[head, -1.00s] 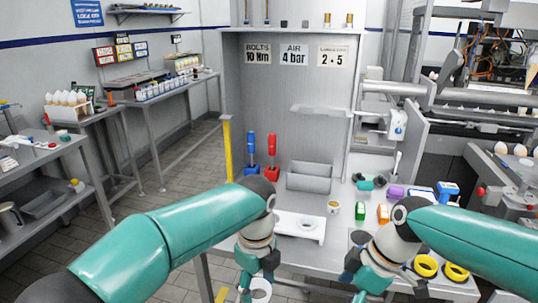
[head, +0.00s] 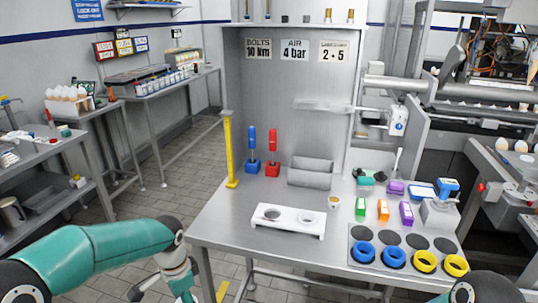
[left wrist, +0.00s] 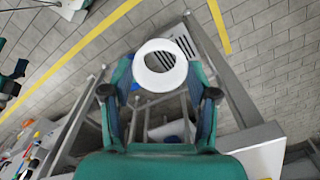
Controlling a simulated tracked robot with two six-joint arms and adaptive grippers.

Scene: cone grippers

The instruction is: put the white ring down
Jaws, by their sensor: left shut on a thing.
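The white ring (left wrist: 160,83) shows in the left wrist view, between the two fingers of my left gripper (left wrist: 161,78), which is shut on it. The ring is held over open floor, apart from any surface. In the head view my left gripper (head: 165,288) is at the bottom edge, left of the bench and partly cut off; the ring does not show there. A white stand with two round recesses (head: 289,233) sits on the bench's front left part. My right gripper is out of view; only a piece of my right arm shows at the bottom right.
The grey bench (head: 225,215) has free room left of the stand. A yellow post (head: 230,160) rises at the left corner. Red and blue tools (head: 272,150) stand behind the stand.

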